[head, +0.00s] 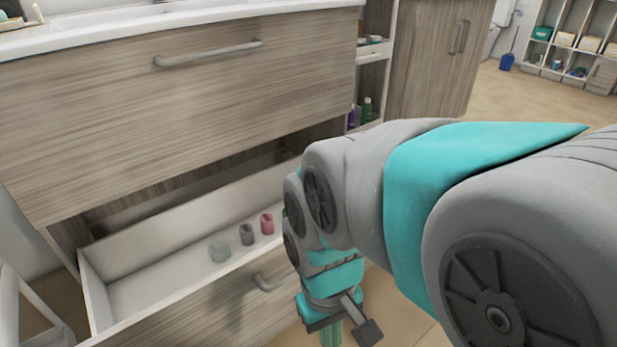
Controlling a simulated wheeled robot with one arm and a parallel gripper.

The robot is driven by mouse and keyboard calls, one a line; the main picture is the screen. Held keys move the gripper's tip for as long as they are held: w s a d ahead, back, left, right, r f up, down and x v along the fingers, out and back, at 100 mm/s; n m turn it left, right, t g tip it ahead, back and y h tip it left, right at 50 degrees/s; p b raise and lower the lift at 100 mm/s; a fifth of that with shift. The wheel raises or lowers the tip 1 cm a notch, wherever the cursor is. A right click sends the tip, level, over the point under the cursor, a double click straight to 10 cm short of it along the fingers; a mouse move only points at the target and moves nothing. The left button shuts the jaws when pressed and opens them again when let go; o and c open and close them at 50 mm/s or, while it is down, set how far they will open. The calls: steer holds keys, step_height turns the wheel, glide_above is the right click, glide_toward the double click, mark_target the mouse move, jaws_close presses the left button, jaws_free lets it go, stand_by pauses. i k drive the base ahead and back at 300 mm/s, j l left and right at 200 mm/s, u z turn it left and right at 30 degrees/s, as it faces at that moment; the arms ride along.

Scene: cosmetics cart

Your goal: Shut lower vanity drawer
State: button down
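The lower vanity drawer (200,318) is pulled well out below the upper drawer (180,110). Its front is wood-grain with a grey bar handle (272,284), and its inside is white. Three small items lie in it: a pale green cup (219,250), a grey-purple cup (247,235) and a pink cup (267,223). My gripper (334,333) points down in front of the drawer, to the right of the handle and apart from it. Its fingertips are cut off by the bottom edge, so I cannot tell whether it is open or shut.
The upper drawer is closed, under the white countertop (150,28). An open side shelf (372,55) with bottles stands at the vanity's right, beside a tall wood cabinet (430,55). A white-legged piece (32,315) stands at the lower left. Free floor lies at the upper right.

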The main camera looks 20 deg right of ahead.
mark_target(156, 280)
steer(key=k+j+z, duration=0.1)
steer(key=k+j, duration=0.2)
steer(key=j, duration=0.2)
steer(key=k+j+z, duration=0.1)
steer(key=k+j, duration=0.25)
steer(key=j, duration=0.15)
